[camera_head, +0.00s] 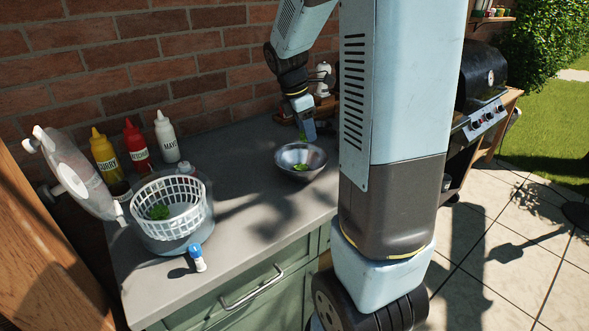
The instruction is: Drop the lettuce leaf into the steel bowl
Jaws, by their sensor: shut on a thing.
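The steel bowl (287,155) stands on the grey counter near its back, left of my arm's column. Some green leaf (301,167) lies inside it. My gripper (304,133) points down just above the bowl's far rim. It is shut on a lettuce leaf (302,136), of which only a small green bit shows at the fingertips. More green leaf (160,212) lies in a white basket (184,189) set in a clear round container at the left.
Mustard (104,155), ketchup (137,146) and mayo (167,139) bottles stand by the brick wall. A large clear lid (75,175) leans at the left. A small blue-capped shaker (197,257) is near the front edge. The counter (247,222) between basket and bowl is clear.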

